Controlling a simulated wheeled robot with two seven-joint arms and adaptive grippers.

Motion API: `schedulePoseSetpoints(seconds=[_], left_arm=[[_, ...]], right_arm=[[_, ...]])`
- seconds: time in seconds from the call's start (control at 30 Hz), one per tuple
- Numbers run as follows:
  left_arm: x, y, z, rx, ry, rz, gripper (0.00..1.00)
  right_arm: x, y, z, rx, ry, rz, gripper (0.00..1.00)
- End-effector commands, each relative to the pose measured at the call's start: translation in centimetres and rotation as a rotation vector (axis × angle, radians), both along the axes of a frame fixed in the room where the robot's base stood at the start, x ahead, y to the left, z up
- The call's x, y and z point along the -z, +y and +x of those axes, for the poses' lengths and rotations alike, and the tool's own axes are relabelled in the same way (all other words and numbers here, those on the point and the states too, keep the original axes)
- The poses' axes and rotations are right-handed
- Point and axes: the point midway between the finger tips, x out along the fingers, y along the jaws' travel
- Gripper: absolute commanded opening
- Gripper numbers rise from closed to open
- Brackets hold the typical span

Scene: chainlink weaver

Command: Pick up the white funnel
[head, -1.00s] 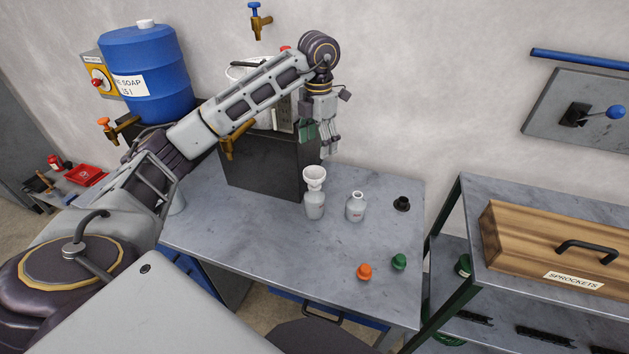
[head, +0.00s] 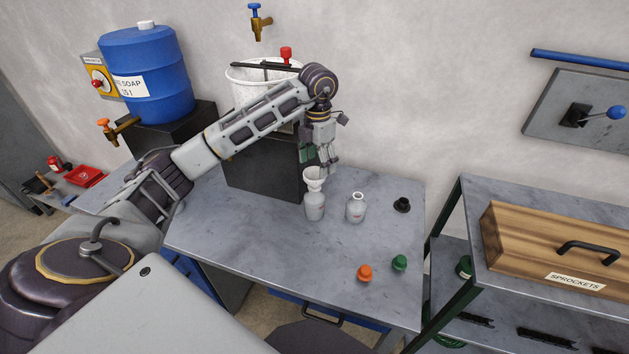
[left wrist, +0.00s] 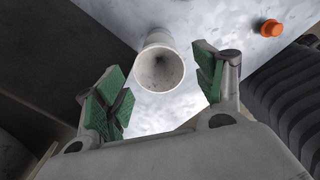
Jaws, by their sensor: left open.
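The white funnel (head: 314,174) sits upright in the mouth of a white bottle (head: 314,205) on the grey table. My left gripper (head: 318,162) is directly above the funnel, pointing down, its fingertips close to the rim. In the left wrist view the funnel's round opening (left wrist: 160,69) lies between the two green-padded fingers, a little beyond their tips. The left gripper (left wrist: 158,85) is open and empty. I cannot tell from the head view whether a finger touches the rim. My right gripper is not in view.
A second white bottle (head: 355,207) stands close to the right, with a black cap (head: 402,204) beyond it. An orange cap (head: 364,272) and a green cap (head: 399,262) lie near the front. A dark block (head: 262,165) stands just left of the gripper. The table's front middle is clear.

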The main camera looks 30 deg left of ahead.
Motion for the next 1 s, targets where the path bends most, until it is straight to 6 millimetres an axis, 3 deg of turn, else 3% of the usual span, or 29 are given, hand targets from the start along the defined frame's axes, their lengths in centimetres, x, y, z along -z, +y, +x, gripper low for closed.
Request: schedulePoseSetpoints(seconds=[0.37, 0.63, 1.0], left_arm=[[0.3, 0.0, 0.0, 0.000, 0.001, 0.000, 0.70], [2.1, 0.3, -0.2, 0.000, 0.003, 0.000, 0.70], [4.9, 0.4, -0.2, 0.000, 0.001, 0.000, 0.70]], right_arm=[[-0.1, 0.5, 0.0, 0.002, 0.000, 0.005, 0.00], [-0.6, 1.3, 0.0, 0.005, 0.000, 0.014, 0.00], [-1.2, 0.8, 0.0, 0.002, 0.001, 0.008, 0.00]])
